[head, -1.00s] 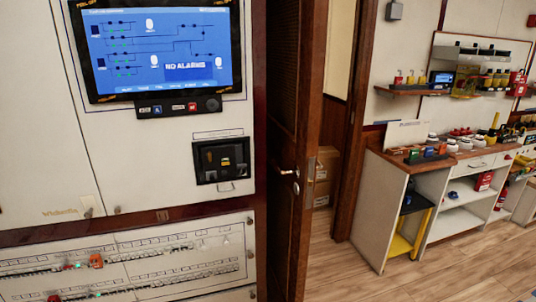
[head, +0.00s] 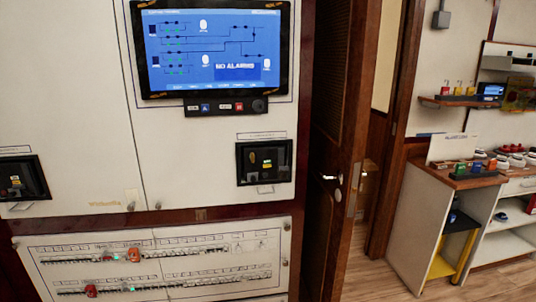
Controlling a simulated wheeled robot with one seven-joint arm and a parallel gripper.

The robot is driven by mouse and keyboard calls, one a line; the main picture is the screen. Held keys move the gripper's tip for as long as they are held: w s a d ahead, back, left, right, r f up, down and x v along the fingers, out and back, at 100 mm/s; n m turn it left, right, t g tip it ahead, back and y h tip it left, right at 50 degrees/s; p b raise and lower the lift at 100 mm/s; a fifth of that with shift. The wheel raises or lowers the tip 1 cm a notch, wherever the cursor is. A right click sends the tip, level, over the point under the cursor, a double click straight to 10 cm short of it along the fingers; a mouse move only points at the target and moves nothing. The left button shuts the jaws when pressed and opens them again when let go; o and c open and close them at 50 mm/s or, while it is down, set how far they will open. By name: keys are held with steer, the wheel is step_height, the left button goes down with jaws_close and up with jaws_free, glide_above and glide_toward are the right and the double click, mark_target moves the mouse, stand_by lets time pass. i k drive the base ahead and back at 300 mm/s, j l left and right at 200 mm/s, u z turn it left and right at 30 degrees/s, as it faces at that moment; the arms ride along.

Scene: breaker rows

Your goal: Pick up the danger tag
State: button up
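I cannot make out a danger tag for certain in the head view. Small red and yellow items (head: 458,89) stand on the wall shelf (head: 440,101) at the upper right, too small to identify. Orange, green and blue pieces (head: 461,168) sit on the workbench (head: 452,178) below, near a white card or sign (head: 450,147). An orange-red piece (head: 134,254) is on the upper breaker row, and a red one (head: 91,291) is on the lower row. My gripper is not in view.
A white switchboard with a blue "NO ALARMS" screen (head: 213,47) and a breaker panel (head: 150,268) fills the left. A brown door (head: 336,150) stands in the middle. Wooden floor (head: 375,275) shows between the door and the workbench.

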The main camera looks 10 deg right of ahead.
mark_target(444, 90)
steer(key=z, duration=1.35)
steer(key=i+u, duration=0.1)
steer(key=i, duration=0.15)
